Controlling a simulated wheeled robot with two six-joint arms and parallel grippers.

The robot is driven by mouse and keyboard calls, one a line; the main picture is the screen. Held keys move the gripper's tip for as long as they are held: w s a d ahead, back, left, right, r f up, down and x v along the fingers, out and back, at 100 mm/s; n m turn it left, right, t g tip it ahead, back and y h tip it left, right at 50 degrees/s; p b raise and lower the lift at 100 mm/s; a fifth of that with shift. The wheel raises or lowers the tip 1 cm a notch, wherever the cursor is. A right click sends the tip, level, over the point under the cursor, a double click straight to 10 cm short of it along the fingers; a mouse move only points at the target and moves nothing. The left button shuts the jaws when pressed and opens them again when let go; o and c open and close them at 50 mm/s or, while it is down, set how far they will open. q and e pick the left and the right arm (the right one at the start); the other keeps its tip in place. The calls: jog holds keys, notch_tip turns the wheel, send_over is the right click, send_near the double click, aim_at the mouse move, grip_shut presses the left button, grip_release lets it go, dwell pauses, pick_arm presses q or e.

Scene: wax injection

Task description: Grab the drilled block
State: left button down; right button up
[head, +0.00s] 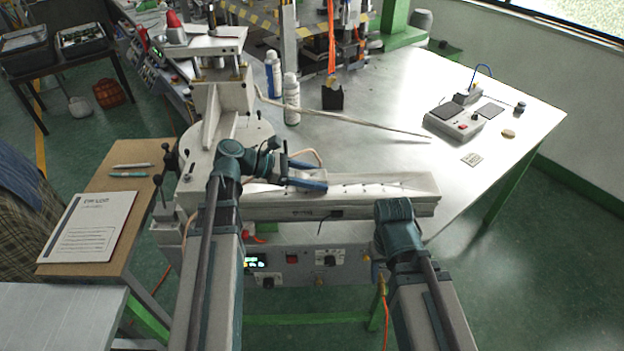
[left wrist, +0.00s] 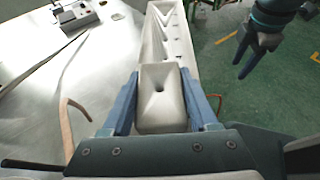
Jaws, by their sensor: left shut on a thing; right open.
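In the head view my left gripper (head: 312,176) is at the left part of the long pale rail, and the block cannot be made out there. My right gripper (left wrist: 248,52) is open and empty, off to the side of the rail over the floor. In the head view its fingers are hidden behind its body.
The long pale rail (head: 400,184) with sloped pockets runs right from the block. The steel table (head: 400,90) holds white bottles (head: 291,100), a grey control box (head: 455,124) and a small patterned tile (head: 472,159). A control panel (head: 310,265) is below the rail.

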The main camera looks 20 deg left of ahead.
pick_arm(q)
jog(key=shift+r, duration=0.2)
pick_arm(e)
jog(key=shift+r, duration=0.25)
